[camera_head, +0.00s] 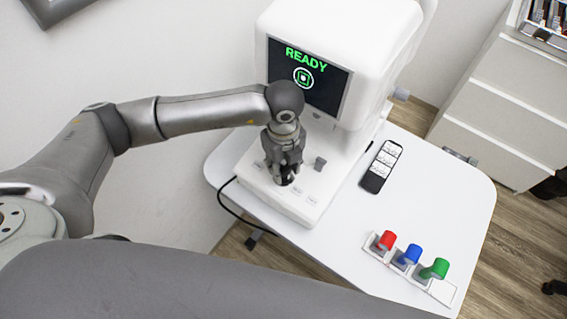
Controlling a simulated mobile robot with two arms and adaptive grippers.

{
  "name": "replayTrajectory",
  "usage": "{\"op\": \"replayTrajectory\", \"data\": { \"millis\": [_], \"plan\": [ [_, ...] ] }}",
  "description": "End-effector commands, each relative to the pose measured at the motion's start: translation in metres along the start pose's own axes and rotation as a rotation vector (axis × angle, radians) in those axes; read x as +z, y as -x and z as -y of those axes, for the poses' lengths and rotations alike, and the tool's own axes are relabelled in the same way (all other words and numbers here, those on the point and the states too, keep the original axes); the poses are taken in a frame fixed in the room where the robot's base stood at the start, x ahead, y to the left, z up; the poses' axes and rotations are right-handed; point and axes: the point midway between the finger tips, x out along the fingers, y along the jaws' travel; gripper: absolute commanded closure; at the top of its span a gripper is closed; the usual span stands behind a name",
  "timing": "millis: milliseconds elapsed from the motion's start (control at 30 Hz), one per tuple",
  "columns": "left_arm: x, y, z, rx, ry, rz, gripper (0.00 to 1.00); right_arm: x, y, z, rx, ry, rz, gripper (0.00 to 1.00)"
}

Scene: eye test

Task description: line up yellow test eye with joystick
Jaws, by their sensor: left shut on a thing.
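The white eye-test machine (345,28) stands on the table, and its dark screen (325,86) shows green "READY" above a green ring-and-square mark. My left gripper (287,179) points down over the machine's white base (300,202). It is shut on a dark piece, apparently the joystick, which the fingers mostly hide. A small grey knob (319,163) stands on the base just right of the gripper, apart from it. No yellow test eye shows; the eye-like pieces in view are red (386,240), blue (410,254) and green (435,268). My right gripper is not in view.
The white holder (442,292) with the coloured pieces lies at the table's front right. A dark handheld device (381,166) lies right of the machine. The white table (335,250) is clear in between. A black cable (234,212) hangs at left; white drawers (510,85) stand at right.

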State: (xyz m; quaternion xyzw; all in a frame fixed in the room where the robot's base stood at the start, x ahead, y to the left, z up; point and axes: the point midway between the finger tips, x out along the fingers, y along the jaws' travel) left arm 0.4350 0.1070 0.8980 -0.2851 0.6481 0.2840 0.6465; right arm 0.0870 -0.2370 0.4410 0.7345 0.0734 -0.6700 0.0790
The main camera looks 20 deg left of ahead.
Motion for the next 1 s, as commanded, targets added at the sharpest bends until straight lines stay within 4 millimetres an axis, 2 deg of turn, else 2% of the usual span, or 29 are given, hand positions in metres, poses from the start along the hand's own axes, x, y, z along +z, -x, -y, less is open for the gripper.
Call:
{"op": "replayTrajectory", "data": {
  "millis": [33,200,567,667,767,1000],
  "plan": [
    [0.0,-0.001,-0.001,0.003,0.0,-0.001,0.63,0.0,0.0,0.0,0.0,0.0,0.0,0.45],
    [0.0,-0.001,-0.001,0.002,0.001,0.0,0.41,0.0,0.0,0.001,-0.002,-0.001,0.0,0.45],
    [0.001,0.003,0.0,-0.001,0.001,0.002,0.41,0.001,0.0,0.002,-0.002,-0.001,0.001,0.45],
    [0.001,0.012,0.001,-0.002,0.002,0.002,0.41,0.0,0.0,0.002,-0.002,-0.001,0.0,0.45],
    [0.001,0.03,0.001,-0.004,0.0,0.003,0.41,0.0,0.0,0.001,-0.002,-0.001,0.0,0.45],
    [0.001,0.082,0.001,-0.004,0.0,0.003,0.41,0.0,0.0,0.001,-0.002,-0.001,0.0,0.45]
  ]
}}
